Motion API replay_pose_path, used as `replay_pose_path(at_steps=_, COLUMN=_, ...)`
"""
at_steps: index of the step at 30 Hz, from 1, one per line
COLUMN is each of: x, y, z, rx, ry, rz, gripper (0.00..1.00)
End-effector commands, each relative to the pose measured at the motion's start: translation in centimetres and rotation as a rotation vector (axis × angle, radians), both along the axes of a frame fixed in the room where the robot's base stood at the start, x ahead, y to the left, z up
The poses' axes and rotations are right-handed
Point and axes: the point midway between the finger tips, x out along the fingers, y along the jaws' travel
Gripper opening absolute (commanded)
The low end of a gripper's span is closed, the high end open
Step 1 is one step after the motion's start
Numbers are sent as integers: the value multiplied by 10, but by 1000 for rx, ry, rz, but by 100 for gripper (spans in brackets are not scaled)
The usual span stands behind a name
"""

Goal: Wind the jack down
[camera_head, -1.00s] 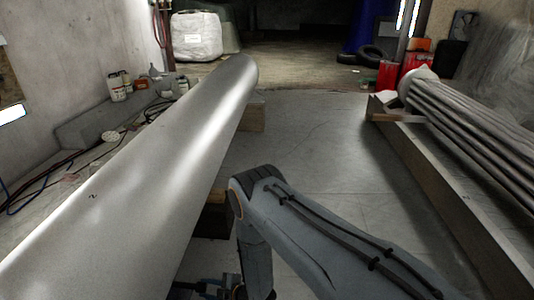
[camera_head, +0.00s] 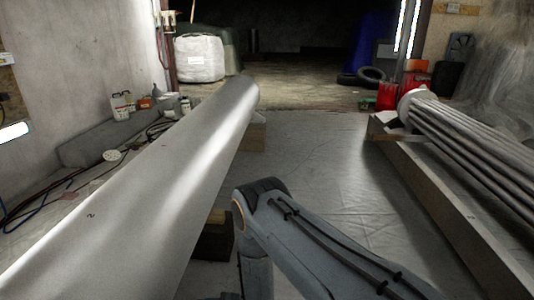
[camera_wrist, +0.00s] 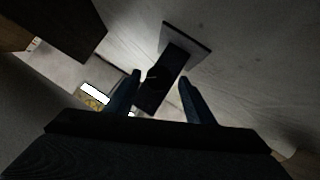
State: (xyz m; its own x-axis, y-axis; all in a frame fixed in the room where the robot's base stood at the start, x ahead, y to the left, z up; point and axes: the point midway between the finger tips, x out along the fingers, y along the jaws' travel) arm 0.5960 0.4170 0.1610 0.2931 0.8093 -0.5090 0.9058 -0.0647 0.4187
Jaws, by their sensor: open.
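In the wrist view, a dark upright shape (camera_wrist: 165,78) with a flat grey plate (camera_wrist: 187,42) at its far end appears beyond and between my fingers. It looks like the jack, but it is too dark to make out a screw or handle. My gripper (camera_wrist: 160,77) is open, its two fingers spread with nothing seen held between them. I cannot tell whether either finger touches the dark shape. In the head view my gripper and the jack are out of sight; only my arm shows beside the large grey pipe (camera_head: 150,185).
The pipe rests on timber blocks (camera_head: 214,238). A timber beam (camera_head: 440,205) with a bundle of thin pipes (camera_head: 475,145) lies at right. Hoses (camera_head: 60,185) and containers (camera_head: 122,105) lie at left by the wall. The sheeted floor (camera_head: 315,165) between is clear.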

Motion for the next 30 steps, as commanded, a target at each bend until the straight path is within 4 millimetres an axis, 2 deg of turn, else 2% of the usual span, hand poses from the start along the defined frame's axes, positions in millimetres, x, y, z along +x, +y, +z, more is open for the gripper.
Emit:
replay_pose_path(at_steps=8, x=8, y=-7, z=-5, rx=16, ry=272, rz=-9, gripper=48)
replay_pose_path(at_steps=30, x=13, y=-5, z=-8, rx=63, ry=901, rz=-4, gripper=48)
